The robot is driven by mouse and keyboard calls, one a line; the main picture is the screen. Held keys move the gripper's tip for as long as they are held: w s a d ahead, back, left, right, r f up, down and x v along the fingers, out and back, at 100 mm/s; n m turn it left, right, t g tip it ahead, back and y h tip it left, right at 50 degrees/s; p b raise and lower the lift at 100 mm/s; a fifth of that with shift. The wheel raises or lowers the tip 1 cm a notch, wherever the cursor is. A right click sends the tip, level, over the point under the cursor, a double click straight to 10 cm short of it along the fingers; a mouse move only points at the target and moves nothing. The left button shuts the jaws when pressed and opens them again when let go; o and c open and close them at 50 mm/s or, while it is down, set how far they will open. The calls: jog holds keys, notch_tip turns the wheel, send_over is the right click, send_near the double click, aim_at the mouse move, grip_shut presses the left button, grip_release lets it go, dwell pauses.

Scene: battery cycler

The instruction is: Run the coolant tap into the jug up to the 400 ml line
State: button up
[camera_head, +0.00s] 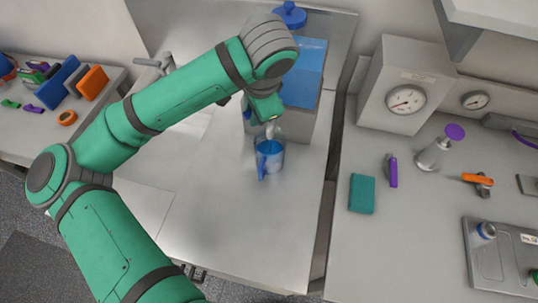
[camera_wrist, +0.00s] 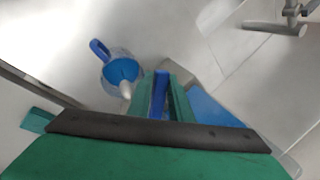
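The clear jug (camera_head: 270,160) with a blue handle stands upright on the grey bench, below the pale spout (camera_head: 270,131) of the coolant tank (camera_head: 299,122). Blue liquid shows inside the jug; it is also in the wrist view (camera_wrist: 122,72), under the spout tip (camera_wrist: 126,90). The level against the 400 ml line is too small to read. My gripper (camera_head: 262,112) is at the tank's front, above the spout. In the wrist view its green fingers (camera_wrist: 161,92) lie on both sides of a blue tap lever (camera_wrist: 160,94) and appear closed on it.
The tank holds blue coolant (camera_head: 303,75); a blue cap (camera_head: 290,14) lies behind it. A sink tap (camera_head: 155,64) is at the left. The right bench carries a gauge box (camera_head: 405,85), a teal block (camera_head: 362,194) and small tools. The bench in front of the jug is clear.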

dwell(0.3)
jog(key=shift+w+a+m+h, duration=0.2)
jog(key=shift+w+m+h, duration=0.4)
jog(key=shift+m, duration=0.6)
jog(key=shift+w, duration=0.1)
dwell(1.0)
dwell(1.1)
jog(key=w+m, duration=0.1)
jog(key=m, duration=0.1)
jog(key=w+m+h, duration=0.1)
jog(key=w+m, duration=0.1)
jog(key=m, duration=0.1)
jog(key=shift+d+h, duration=0.1)
jog(key=shift+h, duration=0.2)
jog(key=shift+w, duration=0.15)
